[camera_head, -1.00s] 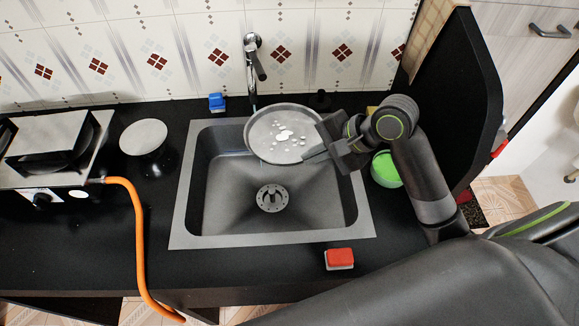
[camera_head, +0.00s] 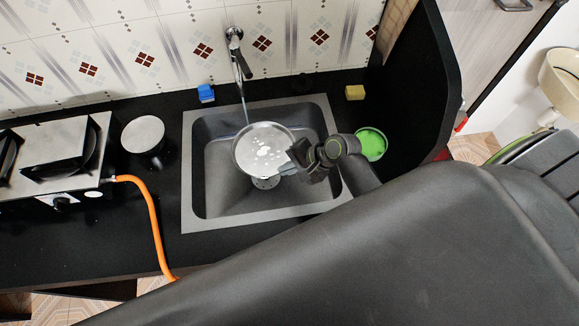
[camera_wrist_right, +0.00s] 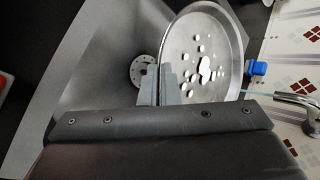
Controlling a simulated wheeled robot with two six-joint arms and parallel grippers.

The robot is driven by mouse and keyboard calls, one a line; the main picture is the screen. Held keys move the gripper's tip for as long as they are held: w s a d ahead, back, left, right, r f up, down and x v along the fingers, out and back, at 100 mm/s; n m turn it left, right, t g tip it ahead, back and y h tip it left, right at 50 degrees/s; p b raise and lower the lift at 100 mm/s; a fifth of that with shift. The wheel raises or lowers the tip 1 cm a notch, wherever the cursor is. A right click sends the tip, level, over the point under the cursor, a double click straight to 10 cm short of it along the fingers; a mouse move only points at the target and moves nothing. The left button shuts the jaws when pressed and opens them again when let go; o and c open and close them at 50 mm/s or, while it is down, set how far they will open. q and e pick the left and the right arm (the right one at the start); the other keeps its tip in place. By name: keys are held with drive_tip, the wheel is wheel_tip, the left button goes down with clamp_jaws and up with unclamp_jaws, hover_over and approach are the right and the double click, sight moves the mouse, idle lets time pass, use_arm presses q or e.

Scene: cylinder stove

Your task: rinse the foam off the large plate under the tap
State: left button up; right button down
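The large plate (camera_head: 245,157) is a grey metal disc with several white foam spots on its upper face. It is held over the sink (camera_head: 203,215), tilted in the wrist view (camera_wrist_right: 180,55). My right gripper (camera_head: 286,170) is shut on the plate's near right rim; its fingers also show on the rim in the wrist view (camera_wrist_right: 164,88). The tap (camera_head: 237,55) on the back wall runs a thin water stream (camera_head: 244,104) down to the plate's far left edge. I cannot tell exactly where it lands. My left gripper is out of view.
A blue item (camera_head: 206,93) and a yellow sponge (camera_head: 355,92) lie behind the sink. A green bowl (camera_head: 371,143) stands right of it. A round-topped canister (camera_head: 143,134), a stove (camera_head: 60,155) and an orange hose (camera_head: 155,220) are left. A black partition (camera_head: 425,85) borders the right.

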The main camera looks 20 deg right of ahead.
sight(265, 140)
drive_tip(key=w+b, duration=0.1)
drive_tip(key=w, duration=0.1)
drive_tip(key=w+f+b, duration=0.1)
drive_tip(key=w+b, duration=0.3)
drive_tip(key=shift+a+f, duration=0.2)
drive_tip(key=shift+f, duration=0.05)
drive_tip(key=w+b, duration=0.1)
drive_tip(key=w, duration=0.1)
drive_tip(key=w+b, duration=0.1)
drive_tip(key=w, duration=0.1)
drive_tip(key=shift+w+a+f, duration=0.1)
drive_tip(key=shift+a+f, duration=0.1)
drive_tip(key=shift+w+a+f+b, duration=0.1)
drive_tip(key=shift+w+f+b, duration=0.1)
drive_tip(key=shift+w, duration=0.45)
drive_tip(key=shift+w+f+b, duration=0.1)
drive_tip(key=shift+w+b, duration=0.1)
drive_tip(key=shift+w, duration=0.45)
drive_tip(key=shift+d+r, duration=0.1)
drive_tip(key=shift+d, duration=0.1)
drive_tip(key=shift+d+p, duration=0.4)
drive_tip(key=shift+a, duration=0.15)
drive_tip(key=shift+a+p, duration=0.3)
drive_tip(key=shift+p, duration=0.2)
drive_tip(key=shift+a, duration=0.15)
